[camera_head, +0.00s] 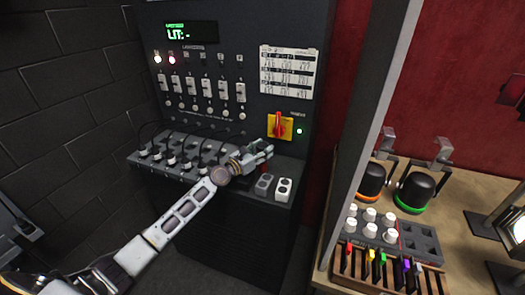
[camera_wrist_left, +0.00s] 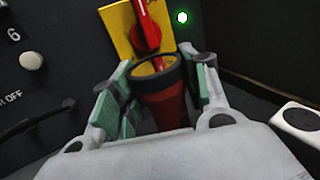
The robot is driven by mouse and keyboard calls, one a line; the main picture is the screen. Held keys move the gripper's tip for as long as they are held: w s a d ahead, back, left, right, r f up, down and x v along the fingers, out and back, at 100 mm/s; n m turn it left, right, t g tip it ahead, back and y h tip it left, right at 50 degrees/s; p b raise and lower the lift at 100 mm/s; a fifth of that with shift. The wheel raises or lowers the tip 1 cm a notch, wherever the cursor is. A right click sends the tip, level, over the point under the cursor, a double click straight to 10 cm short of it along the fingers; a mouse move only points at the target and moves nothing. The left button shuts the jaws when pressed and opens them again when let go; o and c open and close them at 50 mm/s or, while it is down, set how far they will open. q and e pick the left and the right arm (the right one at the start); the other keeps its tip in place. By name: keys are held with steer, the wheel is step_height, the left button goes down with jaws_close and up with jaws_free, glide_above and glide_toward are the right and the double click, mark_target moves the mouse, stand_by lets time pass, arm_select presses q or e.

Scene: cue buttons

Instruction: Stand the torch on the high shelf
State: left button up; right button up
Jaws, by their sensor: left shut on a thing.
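My left gripper (camera_head: 258,156) is in front of the dark control panel, just below the red and yellow rotary switch. In the left wrist view, the gripper (camera_wrist_left: 158,88) is shut on a red torch (camera_wrist_left: 165,108) with a black ring at its top end. The torch stands roughly upright between the green-padded fingers, its lower part hidden by the gripper. In the head view the torch is mostly hidden by the gripper. I cannot make out which surface is the high shelf. My right gripper is not in view.
The control panel (camera_head: 228,120) has sliders, knobs and a rotary switch (camera_head: 280,127). Its lower ledge carries cables and two sockets (camera_head: 283,189).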

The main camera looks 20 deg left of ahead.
arm_select(q)
steer(key=shift+f, duration=0.1)
steer(key=o, duration=1.2)
steer(key=shift+c, duration=0.2)
steer(key=shift+v, duration=3.35)
steer(key=shift+b+v, duration=0.5)
steer(key=shift+v, duration=2.15)
